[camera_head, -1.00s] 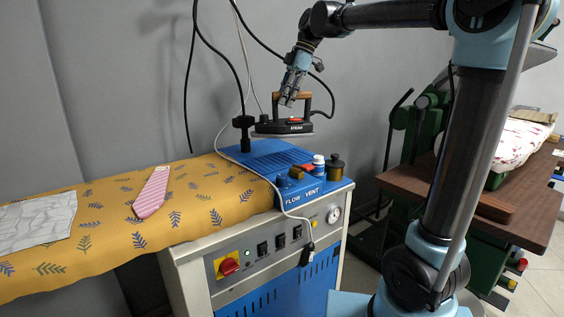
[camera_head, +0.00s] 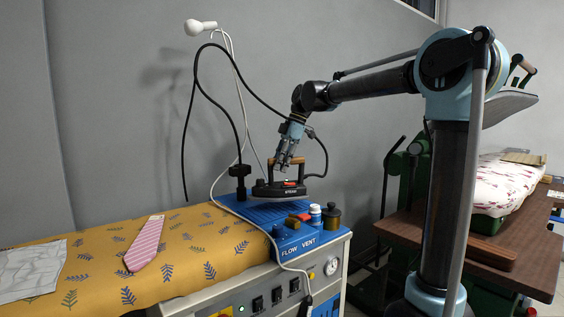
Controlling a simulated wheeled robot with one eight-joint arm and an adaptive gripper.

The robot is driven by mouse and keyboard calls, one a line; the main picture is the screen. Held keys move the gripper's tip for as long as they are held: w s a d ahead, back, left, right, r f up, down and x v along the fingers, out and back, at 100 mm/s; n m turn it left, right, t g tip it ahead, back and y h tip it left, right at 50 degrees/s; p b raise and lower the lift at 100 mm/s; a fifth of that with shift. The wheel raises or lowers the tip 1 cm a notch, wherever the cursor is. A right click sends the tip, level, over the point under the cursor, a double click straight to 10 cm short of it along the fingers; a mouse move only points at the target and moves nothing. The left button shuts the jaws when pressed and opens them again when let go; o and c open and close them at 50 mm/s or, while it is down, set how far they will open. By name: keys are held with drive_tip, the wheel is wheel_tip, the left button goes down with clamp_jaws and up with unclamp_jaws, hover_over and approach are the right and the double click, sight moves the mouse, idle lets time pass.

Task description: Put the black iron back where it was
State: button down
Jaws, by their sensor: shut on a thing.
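My gripper (camera_head: 283,165) comes down from above and is shut on the iron's handle. The fingertips partly hide the handle. A black cord runs from the iron up behind my arm.
A small wooden block, a white bottle (camera_head: 315,214) and a dark brass-topped pot (camera_head: 332,217) stand at the tray's front right. A black post (camera_head: 240,182) rises at its left. A pink striped tie (camera_head: 146,244) lies on the yellow board (camera_head: 190,250).

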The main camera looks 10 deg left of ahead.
sight(277, 185)
drive_tip(key=shift+f, duration=2.05)
drive_tip(key=c, duration=1.4)
unclamp_jaws()
